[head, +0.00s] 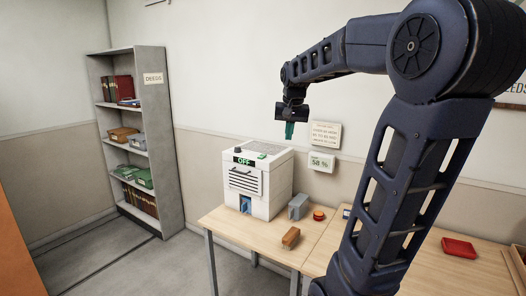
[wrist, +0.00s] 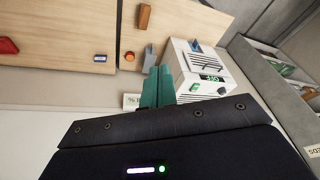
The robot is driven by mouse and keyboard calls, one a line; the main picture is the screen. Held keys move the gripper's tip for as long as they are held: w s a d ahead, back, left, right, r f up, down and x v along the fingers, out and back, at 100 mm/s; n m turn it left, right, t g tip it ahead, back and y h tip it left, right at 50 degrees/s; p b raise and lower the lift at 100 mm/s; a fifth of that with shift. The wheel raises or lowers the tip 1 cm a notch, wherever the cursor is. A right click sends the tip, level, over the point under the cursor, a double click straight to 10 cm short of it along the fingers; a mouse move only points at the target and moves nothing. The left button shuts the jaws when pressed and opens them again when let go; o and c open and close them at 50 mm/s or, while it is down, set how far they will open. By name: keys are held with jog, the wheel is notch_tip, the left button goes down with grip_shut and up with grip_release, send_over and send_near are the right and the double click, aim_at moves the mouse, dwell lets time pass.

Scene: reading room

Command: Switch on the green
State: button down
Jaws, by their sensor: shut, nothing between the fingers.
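A white box-shaped machine (head: 276,195) stands on the left end of the wooden table. Its front has a dark display reading OFF in green (head: 244,161), a slatted vent and a blue part in a low opening. In the wrist view the machine (wrist: 222,97) is upside down at the right, with the display (wrist: 212,79) and a small green spot (wrist: 194,88) beside it. My gripper (head: 289,136) has teal fingers, shut and empty. It hangs in the air above and behind the machine's right side. In the wrist view the fingers (wrist: 158,72) hide part of the machine.
A brown block (head: 290,237), a grey object (head: 298,207) and a round red button (head: 319,214) are on the table (head: 240,223) near the machine. A red tray (head: 459,247) lies far right. A grey shelf (head: 160,150) stands left. Wall signs (head: 325,134) hang behind.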

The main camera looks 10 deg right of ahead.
jog(key=w+r+m+g, duration=0.1)
jog(key=w+r+m, duration=0.15)
jog(key=w, duration=1.65)
jog(key=m+g+h, duration=0.1)
jog(key=m, duration=0.2)
send_over(263, 155)
jog(key=s+a, duration=0.1)
jog(key=a, duration=0.1)
notch_tip(263, 155, down, 8)
jog(key=shift+d, duration=0.25)
jog(key=shift+s+f, duration=0.1)
jog(key=shift+f, duration=0.05)
jog(key=f, duration=0.4)
jog(key=w+d+f, duration=0.1)
jog(key=f, duration=0.8)
jog(key=shift+w+d+f, duration=0.25)
jog(key=shift+f, duration=0.1)
